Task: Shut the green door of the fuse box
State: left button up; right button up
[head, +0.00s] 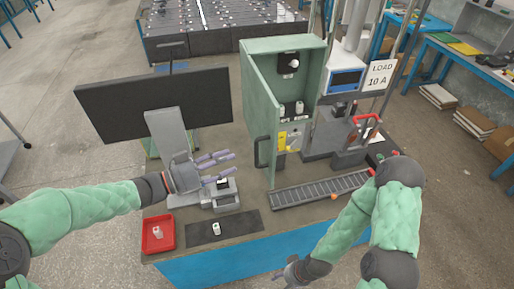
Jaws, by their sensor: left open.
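The green fuse box (312,62) stands upright on the workbench, with dark fittings inside. Its green door (262,113) stands open, swung out toward me along the box's left side, with a dark handle (262,153) near its lower front edge. My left gripper (225,167) is open and empty, left of the door handle and apart from it, above a small grey device on the bench. My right gripper (284,274) is low at the bench's front edge, well away from the door; its fingers are too small and dark to read.
A monitor (150,103) stands left of the door, behind my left gripper. A red tray (158,234) and a dark mat (205,230) lie at the front left. A grey slotted rail (315,192) lies in front of the box. A "LOAD 10 A" sign (381,75) stands at right.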

aim_at(256, 150)
pick_arm(q)
jog(key=x, duration=1)
jog(key=shift+b, duration=0.3)
grip_shut()
